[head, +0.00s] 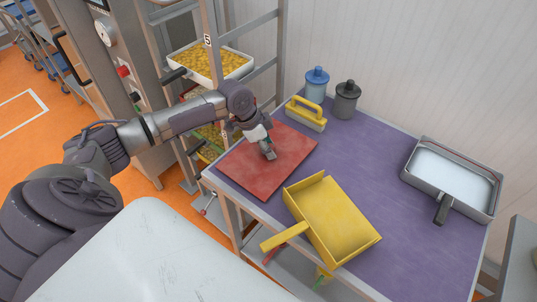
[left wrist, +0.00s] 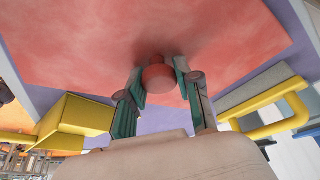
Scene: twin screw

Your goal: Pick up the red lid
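The red lid (head: 247,177) is a flat red square plate at the left end of the purple tabletop. In the left wrist view the lid (left wrist: 70,50) fills the upper part, with a round red knob (left wrist: 159,78) standing out from it. My left gripper (head: 267,151) is over the middle of the lid in the head view. In the left wrist view its two fingertips (left wrist: 160,77) are on either side of the knob, very close to it. I cannot tell whether they press on it. My right gripper is not in view.
A yellow scoop (head: 334,217) lies in front of the lid, and a yellow-handled brush (head: 305,115) behind it. Blue (head: 317,82) and grey (head: 346,100) jars stand at the back. A metal tray (head: 451,178) is at right. The purple table (head: 385,160) is clear between.

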